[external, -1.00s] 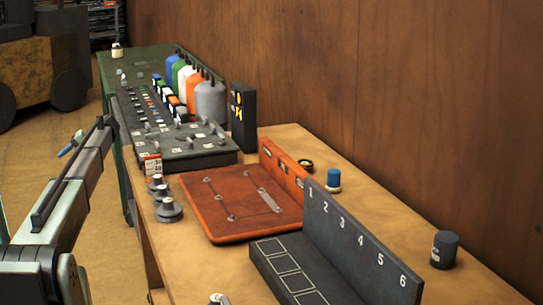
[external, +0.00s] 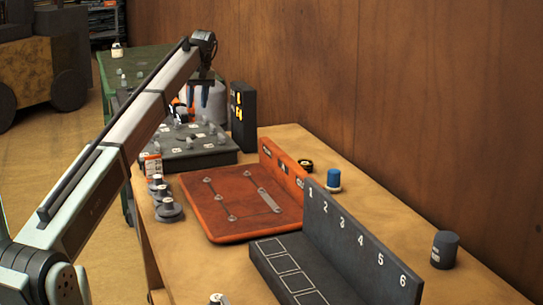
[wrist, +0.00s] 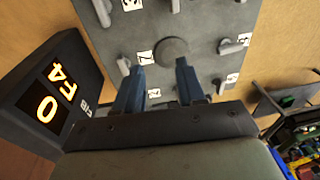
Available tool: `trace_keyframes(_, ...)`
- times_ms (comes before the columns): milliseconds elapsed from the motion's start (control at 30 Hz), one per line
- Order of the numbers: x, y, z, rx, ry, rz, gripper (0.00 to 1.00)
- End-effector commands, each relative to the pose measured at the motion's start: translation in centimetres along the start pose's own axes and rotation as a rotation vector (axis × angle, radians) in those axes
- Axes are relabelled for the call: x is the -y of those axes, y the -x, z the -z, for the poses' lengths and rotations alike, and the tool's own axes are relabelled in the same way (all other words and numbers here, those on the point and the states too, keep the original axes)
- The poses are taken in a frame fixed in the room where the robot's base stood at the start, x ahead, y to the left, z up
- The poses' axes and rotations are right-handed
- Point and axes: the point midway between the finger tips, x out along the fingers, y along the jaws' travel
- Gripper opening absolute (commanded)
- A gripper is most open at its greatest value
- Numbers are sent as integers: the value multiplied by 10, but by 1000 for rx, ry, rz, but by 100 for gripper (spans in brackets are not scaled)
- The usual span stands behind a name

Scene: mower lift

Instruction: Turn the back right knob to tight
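The dark grey control panel (external: 190,158) carries several small knobs with white number labels. In the wrist view the panel (wrist: 205,20) fills the top middle, with a round dome-shaped knob (wrist: 172,50) in its middle and lever-like knobs (wrist: 235,45) around it. I cannot tell for sure which is the back right knob. My gripper (wrist: 158,66) is open, its two blue fingers apart and nothing visibly held between them. In the external view my gripper (external: 198,100) points down above the back part of the panel.
A black display box (external: 243,117) with lit yellow characters stands right of the panel, close to my gripper; it also shows in the wrist view (wrist: 50,95). A grey bottle (external: 217,100) stands behind my gripper. A red-brown board (external: 225,185) lies in front.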

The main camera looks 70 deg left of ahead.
Motion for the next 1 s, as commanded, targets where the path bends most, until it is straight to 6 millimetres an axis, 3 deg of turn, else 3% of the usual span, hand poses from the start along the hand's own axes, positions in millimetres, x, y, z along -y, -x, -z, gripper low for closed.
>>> trace_keyframes(33, -20, 17, -16, 23, -12, -36, 39)
trace_keyframes(100, -38, 32, -33, 52, -23, -72, 39)
trace_keyframes(200, -52, 46, -48, 78, -33, -103, 39)
trace_keyframes(333, -58, 47, -56, 91, -38, -115, 39)
trace_keyframes(467, -59, 32, -57, 91, -37, -115, 39)
trace_keyframes(1000, -68, -57, -64, 90, -37, -113, 39)
